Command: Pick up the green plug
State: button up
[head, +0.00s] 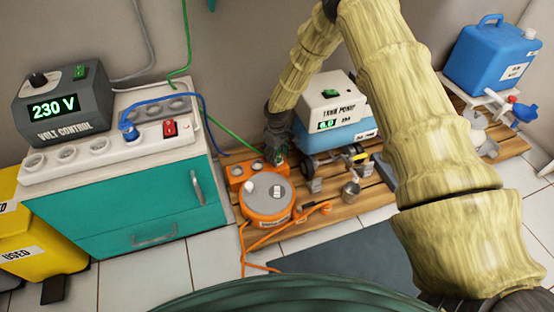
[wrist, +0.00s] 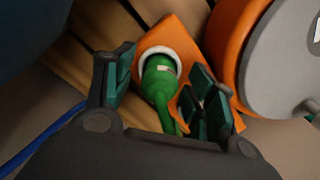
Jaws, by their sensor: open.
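The green plug (wrist: 160,78) sits in a round white-rimmed socket of the orange socket block (wrist: 172,33) in the wrist view. My gripper (wrist: 160,88) is open, with one finger on each side of the plug. A gap shows between the plug and the left finger; the right finger is nearer, and I cannot tell whether it touches. In the head view my gripper (head: 277,150) reaches down over the orange block (head: 238,172), and it mostly hides the plug. A green cable (head: 222,128) runs from the wall towards it.
An orange cable reel (head: 266,204) stands close to the block on the wooden pallet (head: 345,208). The tank pump (head: 331,105) is just right of my gripper. A white power strip (head: 110,145) with a blue plug (head: 129,130) lies on the teal cabinet (head: 130,210) at left.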

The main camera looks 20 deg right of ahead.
jog(key=shift+r, duration=0.1)
jog(key=c, duration=1.2)
jog(key=shift+r, duration=0.15)
notch_tip(320, 180, up, 10)
jog(key=p, duration=0.5)
